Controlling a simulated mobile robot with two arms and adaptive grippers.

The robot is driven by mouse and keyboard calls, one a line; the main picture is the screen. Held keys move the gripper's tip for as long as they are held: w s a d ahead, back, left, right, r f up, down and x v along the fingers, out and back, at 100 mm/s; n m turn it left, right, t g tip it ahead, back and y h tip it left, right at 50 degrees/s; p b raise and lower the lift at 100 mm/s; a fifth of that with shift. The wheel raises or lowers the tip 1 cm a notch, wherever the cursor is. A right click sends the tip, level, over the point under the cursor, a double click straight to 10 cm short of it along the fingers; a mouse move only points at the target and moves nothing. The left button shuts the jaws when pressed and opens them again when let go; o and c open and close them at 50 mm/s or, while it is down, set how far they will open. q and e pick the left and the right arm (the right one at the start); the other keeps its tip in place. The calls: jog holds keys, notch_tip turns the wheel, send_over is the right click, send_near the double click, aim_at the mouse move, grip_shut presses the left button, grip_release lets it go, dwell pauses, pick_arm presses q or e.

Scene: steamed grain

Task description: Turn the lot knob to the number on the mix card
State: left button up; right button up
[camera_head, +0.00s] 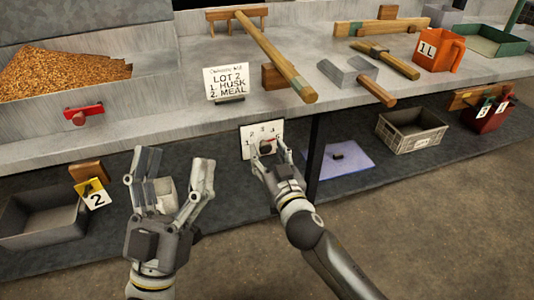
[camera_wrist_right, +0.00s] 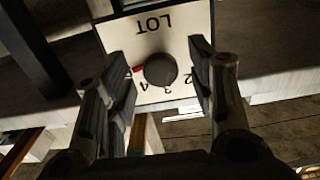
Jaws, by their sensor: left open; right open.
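The mix card (camera_head: 228,83) stands on the counter and reads "LOT 2, 1. HUSK, 2. MEAL". The white lot plate (camera_head: 247,133) is on the front below the counter edge; it also shows upside down in the right wrist view (camera_wrist_right: 190,22). The dark round lot knob (camera_wrist_right: 160,70) has a red pointer (camera_wrist_right: 138,68) toward the left in that view, away from the 2; its exact number is unclear. My right gripper (camera_head: 268,158) is open, its fingers on either side of the knob with gaps. My left gripper (camera_head: 176,170) is open, left of the plate.
A grain bin (camera_head: 60,75) with a red handle (camera_head: 83,114) is at the left. Grey crates (camera_head: 410,132) stand on the lower shelf.

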pick_arm(q)
jog(key=shift+s+r+t, duration=0.4)
jog(key=shift+s+r, duration=0.05)
jog(key=shift+s, duration=0.1)
pick_arm(e)
jog(key=shift+w+a, duration=0.2)
jog(key=shift+w, duration=0.4)
jog(key=c, duration=1)
pick_arm(q)
jog(key=shift+w, duration=0.15)
pick_arm(e)
jog(key=n+p, duration=0.2)
jog(key=n, duration=0.1)
jog(key=shift+r, duration=0.1)
jog(key=n+p, duration=0.2)
jog(key=n, duration=0.2)
pick_arm(q)
jog(key=w+f+g+y, duration=0.2)
jog(key=f+g, duration=0.4)
jog(key=f, duration=0.3)
jog(key=w+a+f+g+y, duration=0.1)
jog(key=w+f+g+y, duration=0.1)
jog(key=f+g, duration=0.4)
jog(key=shift+w+a+f+p, duration=0.2)
jog(key=shift+a+f+p, duration=0.1)
jog(key=shift+f, duration=1.55)
pick_arm(e)
jog(key=shift+n, duration=0.5)
